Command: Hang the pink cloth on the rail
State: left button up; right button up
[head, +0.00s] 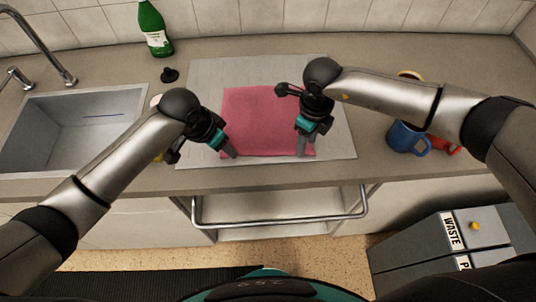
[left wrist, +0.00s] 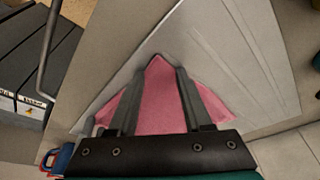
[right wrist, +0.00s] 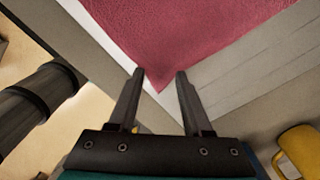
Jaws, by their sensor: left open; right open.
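The pink cloth (head: 262,118) lies flat on a pale grey board on the counter. My left gripper (head: 233,154) is open above the cloth's near left corner; the left wrist view shows a corner of the cloth (left wrist: 158,90) between its fingers. My right gripper (head: 302,150) is open at the near right corner; in the right wrist view the cloth's corner (right wrist: 165,60) points between its fingertips. Neither gripper holds the cloth. The metal rail (head: 280,219) runs along the front of the cabinet below the counter edge.
A sink (head: 75,130) with a tap is at the left. A green bottle (head: 154,30) and a small black stopper (head: 169,75) stand behind. A blue mug (head: 406,138) and a red mug (head: 442,145) are at the right. Grey waste bins (head: 450,245) stand on the floor at lower right.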

pick_arm(q)
jog(key=shift+s+f, duration=0.1)
grip_shut()
pick_arm(e)
jog(key=shift+s+d+f, duration=0.1)
jog(key=shift+f, duration=0.05)
grip_shut()
pick_arm(q)
jog(key=shift+a, duration=0.1)
dwell(0.3)
pick_arm(e)
jog(key=shift+r, duration=0.2)
